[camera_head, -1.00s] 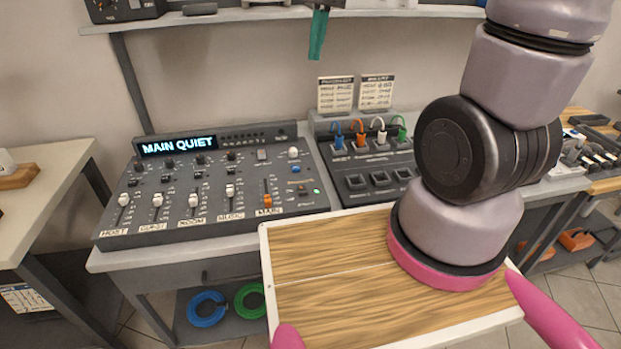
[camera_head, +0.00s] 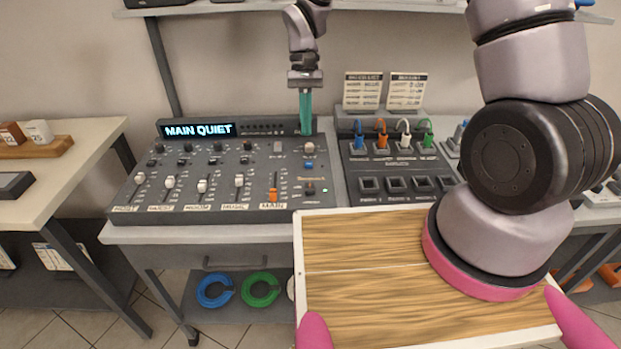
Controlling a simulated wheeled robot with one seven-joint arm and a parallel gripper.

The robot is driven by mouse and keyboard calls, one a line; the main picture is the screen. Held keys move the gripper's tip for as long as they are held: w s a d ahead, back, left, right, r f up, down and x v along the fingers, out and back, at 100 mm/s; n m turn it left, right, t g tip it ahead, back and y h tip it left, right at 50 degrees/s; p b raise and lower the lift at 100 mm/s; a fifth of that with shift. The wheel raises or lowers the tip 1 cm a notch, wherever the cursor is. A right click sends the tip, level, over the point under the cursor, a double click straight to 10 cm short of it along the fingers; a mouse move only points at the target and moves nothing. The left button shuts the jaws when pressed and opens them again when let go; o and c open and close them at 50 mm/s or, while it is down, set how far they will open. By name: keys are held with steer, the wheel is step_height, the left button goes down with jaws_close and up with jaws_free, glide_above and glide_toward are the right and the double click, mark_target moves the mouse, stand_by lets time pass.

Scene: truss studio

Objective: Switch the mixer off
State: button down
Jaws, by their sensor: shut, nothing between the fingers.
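The mixer (camera_head: 200,207) is a dark grey sloped console on the desk, with a lit display (camera_head: 197,130) reading "MAIN QUIET". Its orange MAIN fader (camera_head: 273,196) is low in its slot; the other faders have pale caps. My gripper (camera_head: 306,131) has teal fingers, shut and empty, pointing down at the mixer's back right, above the white knob. I cannot tell whether the tips touch anything.
A grey box (camera_head: 400,185) with coloured plugs and several dark buttons stands right of the mixer, with two label cards (camera_head: 385,91) behind. A shelf (camera_head: 400,12) runs above. A side table (camera_head: 90,150) is at left. Blue (camera_head: 214,291) and green (camera_head: 260,289) cable coils lie below.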

mark_target(308, 191)
steer(key=x, duration=1.4)
steer(key=shift+s+f+t, duration=0.2)
steer(key=shift+s+t, duration=0.05)
steer(key=shift+t, duration=0.15)
steer(key=shift+w, duration=0.15)
steer(key=shift+w+r, duration=0.1)
steer(key=shift+w, duration=0.6)
steer(key=shift+r, duration=0.1)
